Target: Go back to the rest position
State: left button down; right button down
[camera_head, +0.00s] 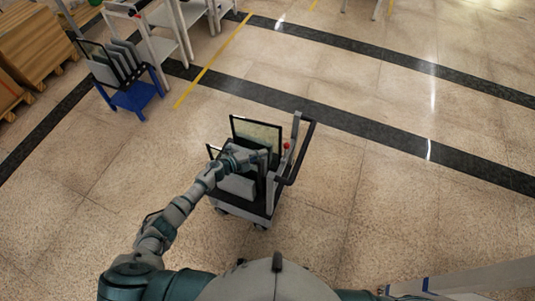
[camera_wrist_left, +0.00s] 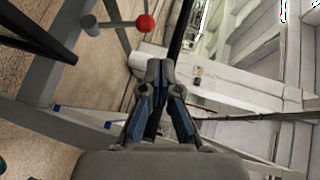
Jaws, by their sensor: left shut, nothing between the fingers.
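My left arm reaches out over a small wheeled cart (camera_head: 262,208) in front of me. My left gripper (camera_head: 264,154) is at the cart's upright panels, near its black handle. In the left wrist view the left gripper (camera_wrist_left: 154,70) shows with its fingers together and nothing between them. In the head view I cannot tell whether it touches the cart. My right gripper is not in view.
The cart carries a dark-framed panel (camera_head: 257,133), a black push handle (camera_head: 305,150) and a red knob (camera_head: 287,146), also in the wrist view (camera_wrist_left: 145,23). A blue cart (camera_head: 135,97) and wooden pallets (camera_head: 35,45) stand upper left. Floor right of the cart is clear.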

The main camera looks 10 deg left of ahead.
pick_arm(q)
jog(key=shift+a, duration=0.2)
jog(key=shift+f, duration=0.1)
jog(key=s+a+n+g+y, duration=0.2)
jog(key=s+a+n+y, duration=0.2)
jog(key=s+n, duration=0.6)
jog(key=s+a+r+n+g+y, duration=0.15)
jog(key=s+a+n+y, duration=0.35)
jog(key=s, duration=0.9)
jog(key=s+a+n+g+y, duration=0.2)
jog(key=s+n+g+y, duration=0.1)
jog(key=s+n, duration=0.8)
jog(key=s+f+m+g, duration=0.1)
jog(key=s+f, duration=0.1)
jog(key=f, duration=1.2)
jog(key=s+f+m, duration=0.1)
jog(key=s+f, duration=0.1)
jog(key=f, duration=1.2)
jog(key=s+a+f+g, duration=0.1)
jog(key=s+a+f, duration=0.1)
jog(key=s+f, duration=1.2)
jog(key=s, duration=0.2)
jog(key=shift+s+a+f, duration=0.3)
jog(key=shift+s, duration=0.05)
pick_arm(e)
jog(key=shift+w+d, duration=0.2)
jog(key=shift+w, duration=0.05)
